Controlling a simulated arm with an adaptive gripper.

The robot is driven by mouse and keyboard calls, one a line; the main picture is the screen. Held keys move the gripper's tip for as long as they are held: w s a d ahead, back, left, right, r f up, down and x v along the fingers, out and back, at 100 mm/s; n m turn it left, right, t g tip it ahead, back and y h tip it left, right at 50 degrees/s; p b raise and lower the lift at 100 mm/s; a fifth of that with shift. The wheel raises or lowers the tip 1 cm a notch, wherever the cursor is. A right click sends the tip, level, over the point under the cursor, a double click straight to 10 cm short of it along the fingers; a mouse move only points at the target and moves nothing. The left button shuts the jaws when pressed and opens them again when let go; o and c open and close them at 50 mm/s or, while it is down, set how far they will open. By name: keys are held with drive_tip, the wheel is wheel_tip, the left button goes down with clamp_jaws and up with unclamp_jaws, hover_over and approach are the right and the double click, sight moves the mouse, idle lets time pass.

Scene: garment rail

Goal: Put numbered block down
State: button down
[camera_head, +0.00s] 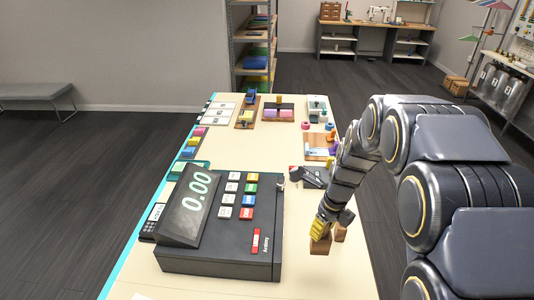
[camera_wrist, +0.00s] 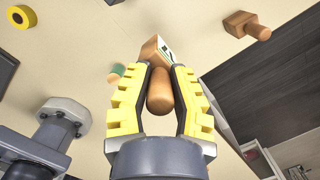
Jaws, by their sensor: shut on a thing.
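My gripper (camera_head: 319,230) has its yellow fingers closed on the numbered block (camera_head: 320,247), low over the near right part of the table. In the wrist view, the fingers (camera_wrist: 160,95) are on either side of its rounded brown handle (camera_wrist: 160,98). The block's wooden body (camera_wrist: 151,48) sticks out beyond the fingertips, with a pale face and a dark mark on one side. I cannot tell whether it touches the table. A second wooden block with a handle (camera_wrist: 243,24) is apart from it at the upper right of the wrist view; it also shows beside the held block in the head view (camera_head: 340,233).
A black cash register (camera_head: 222,232) reading 0.00 stands to the left. A dark device (camera_head: 311,177) and a wooden tray (camera_head: 316,154) are farther back. The wrist view shows a green-topped cylinder (camera_wrist: 116,74) and a yellow ring (camera_wrist: 21,17). The table's right edge is close.

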drive_tip(key=shift+w+a+r, duration=0.1)
drive_tip(key=shift+a, duration=0.65)
drive_tip(key=shift+w+a+f, duration=0.3)
drive_tip(key=shift+w+f, duration=1.85)
drive_tip(key=shift+w, duration=0.15)
drive_tip(key=shift+w+a+f, duration=0.25)
drive_tip(key=shift+w+f, duration=1.95)
drive_tip(key=shift+w, duration=0.15)
drive_tip(key=shift+w+a+f, duration=0.3)
drive_tip(key=shift+w+f, duration=1.85)
drive_tip(key=shift+w, duration=0.15)
drive_tip(key=shift+f, duration=0.15)
drive_tip(key=c, duration=1.1)
unclamp_jaws()
drive_tip(key=shift+o, duration=0.2)
